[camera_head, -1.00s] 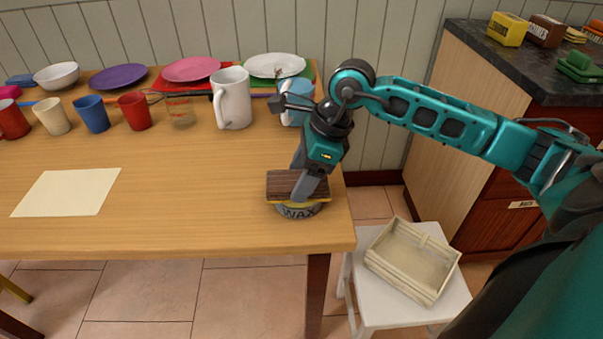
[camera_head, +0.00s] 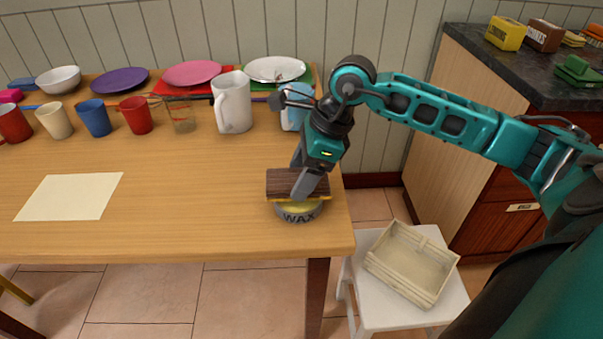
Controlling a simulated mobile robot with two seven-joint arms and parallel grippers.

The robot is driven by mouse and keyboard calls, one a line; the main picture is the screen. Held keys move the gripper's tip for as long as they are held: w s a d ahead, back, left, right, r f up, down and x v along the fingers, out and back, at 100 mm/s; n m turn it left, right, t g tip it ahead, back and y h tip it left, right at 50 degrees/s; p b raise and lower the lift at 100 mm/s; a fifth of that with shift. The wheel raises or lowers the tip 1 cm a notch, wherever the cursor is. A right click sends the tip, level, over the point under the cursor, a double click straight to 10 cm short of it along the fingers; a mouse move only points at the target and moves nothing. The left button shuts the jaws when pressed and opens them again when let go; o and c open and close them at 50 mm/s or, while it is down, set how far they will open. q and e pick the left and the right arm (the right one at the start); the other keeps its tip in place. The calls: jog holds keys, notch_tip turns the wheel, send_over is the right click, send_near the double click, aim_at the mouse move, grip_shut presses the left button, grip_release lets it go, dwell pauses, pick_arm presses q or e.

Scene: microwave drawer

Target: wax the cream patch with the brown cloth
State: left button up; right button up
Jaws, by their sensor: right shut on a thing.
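The cream patch (camera_head: 69,197) lies flat on the left part of the wooden table, with nothing on it. The brown cloth (camera_head: 283,184), a block-like pad with a yellow underside, is over the wax tin (camera_head: 299,214) near the table's right front corner. Some yellow wax shows in the tin below it; I cannot tell whether the cloth still touches the wax. My right gripper (camera_head: 303,190) is shut on the brown cloth from above and hides its right part. My left gripper is not in view.
Several cups, a white pitcher (camera_head: 233,103) and a glass (camera_head: 181,114) stand along the table's back, before plates. A white stool (camera_head: 368,312) with a cream crate (camera_head: 411,264) stands right of the table. The table (camera_head: 190,190) is clear between patch and tin.

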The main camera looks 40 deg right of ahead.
aim_at(295, 180)
jog(key=shift+r+p, duration=1.5)
jog(key=shift+r, duration=1.1)
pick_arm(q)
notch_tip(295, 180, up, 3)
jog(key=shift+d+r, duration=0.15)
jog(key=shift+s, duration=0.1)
